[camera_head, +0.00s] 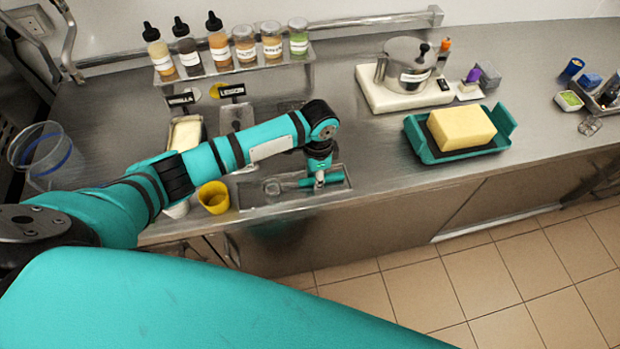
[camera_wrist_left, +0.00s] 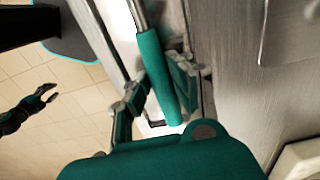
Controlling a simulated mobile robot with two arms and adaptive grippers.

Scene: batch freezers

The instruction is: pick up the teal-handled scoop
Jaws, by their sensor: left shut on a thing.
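The teal-handled scoop (camera_head: 333,177) lies across a shallow metal tray (camera_head: 245,199) at the counter's front edge. Its metal end points left in the head view. My left gripper (camera_head: 319,183) reaches down over the tray and is shut on the scoop's handle. In the left wrist view the teal handle (camera_wrist_left: 157,75) runs between the two fingers of my left gripper (camera_wrist_left: 158,90). I cannot tell whether the scoop touches the tray. My right gripper (camera_wrist_left: 52,93) shows small in the left wrist view, over the floor, with its fingers apart and empty.
A yellow cup (camera_head: 214,198) stands left of the tray. A rack (camera_head: 235,74) of bottles and jars is at the back. A teal tray (camera_head: 455,155) with a yellow block (camera_head: 461,128) and a steel pot (camera_head: 408,65) stand to the right. Bare counter lies between.

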